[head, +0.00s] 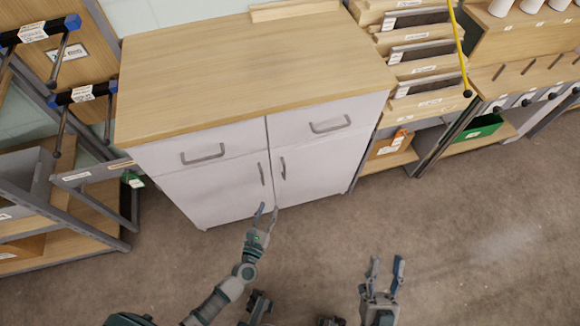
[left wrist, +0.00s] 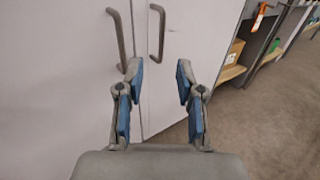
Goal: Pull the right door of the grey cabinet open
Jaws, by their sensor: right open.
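The grey cabinet (head: 210,190) has a wooden top, two drawers and two doors below, all closed. Its right door (head: 315,168) has a vertical bar handle (head: 283,168) near the middle seam. In the left wrist view the right door handle (left wrist: 157,33) is ahead of my gripper, beside the left door handle (left wrist: 117,40). My left gripper (head: 265,213) is in front of the doors, below the handles. In the left wrist view my left gripper (left wrist: 157,72) is open and empty, its fingers apart from both handles. My right gripper (head: 386,264) is open and empty over the floor.
A shelf rack (head: 60,180) stands close to the cabinet's left side. Shelves with stacked trays (head: 420,60) and a green bin (head: 478,129) stand to the right. The floor (head: 450,220) in front of the cabinet is clear.

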